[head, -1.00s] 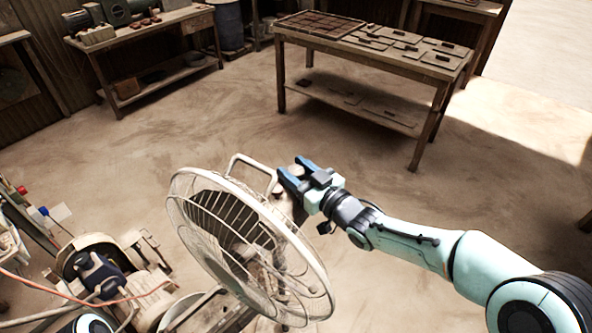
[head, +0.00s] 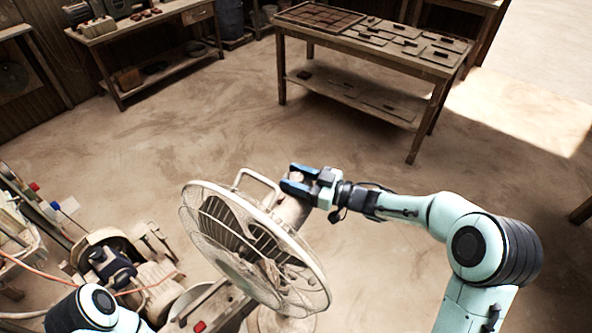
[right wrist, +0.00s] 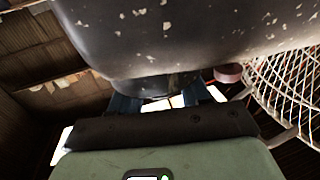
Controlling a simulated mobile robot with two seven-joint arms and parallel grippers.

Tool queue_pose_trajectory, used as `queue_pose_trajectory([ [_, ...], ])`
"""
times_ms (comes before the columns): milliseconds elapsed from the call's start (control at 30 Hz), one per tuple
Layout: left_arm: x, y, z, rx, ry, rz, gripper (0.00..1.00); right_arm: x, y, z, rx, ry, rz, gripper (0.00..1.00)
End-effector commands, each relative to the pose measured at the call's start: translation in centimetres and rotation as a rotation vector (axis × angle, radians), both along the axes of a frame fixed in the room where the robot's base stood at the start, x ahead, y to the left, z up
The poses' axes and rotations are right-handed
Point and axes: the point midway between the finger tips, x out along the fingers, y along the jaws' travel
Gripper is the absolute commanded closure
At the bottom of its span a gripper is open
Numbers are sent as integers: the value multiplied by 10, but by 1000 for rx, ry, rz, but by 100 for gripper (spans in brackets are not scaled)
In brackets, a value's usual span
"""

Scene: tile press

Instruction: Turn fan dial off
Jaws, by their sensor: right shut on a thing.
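The fan (head: 255,250), a worn whitish one with a round wire guard, stands at the lower middle of the head view. Its motor housing (head: 291,212) is behind the guard, and its chipped grey surface (right wrist: 180,35) fills the top of the right wrist view. My right gripper (head: 291,179) is at the rear end of the housing. In the right wrist view its blue fingers (right wrist: 160,100) are shut on a dark knob-like part, seemingly the fan dial (right wrist: 155,86), under the housing. The dial's setting is hidden. My left gripper is out of view.
A grinder-like machine (head: 110,255) with cables stands left of the fan. A wooden table (head: 375,55) with a tray and several tiles is at the back, and a workbench (head: 150,32) at the back left. The floor between is clear.

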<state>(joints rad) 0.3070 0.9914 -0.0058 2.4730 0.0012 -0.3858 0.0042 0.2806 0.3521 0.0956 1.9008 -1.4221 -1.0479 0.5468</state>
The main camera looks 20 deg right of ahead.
Motion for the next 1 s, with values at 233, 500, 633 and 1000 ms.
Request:
queue_pose_trajectory([
  [233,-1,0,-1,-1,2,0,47,1,-2,1,0,-4,-5,84],
  [500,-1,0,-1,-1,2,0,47,0,-1,0,0,-3,-4,34],
  [633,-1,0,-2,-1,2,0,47,-1,-3,0,0,-2,-5,34],
  [1000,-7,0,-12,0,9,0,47,-41,-53,-1,-2,-2,-9,34],
])
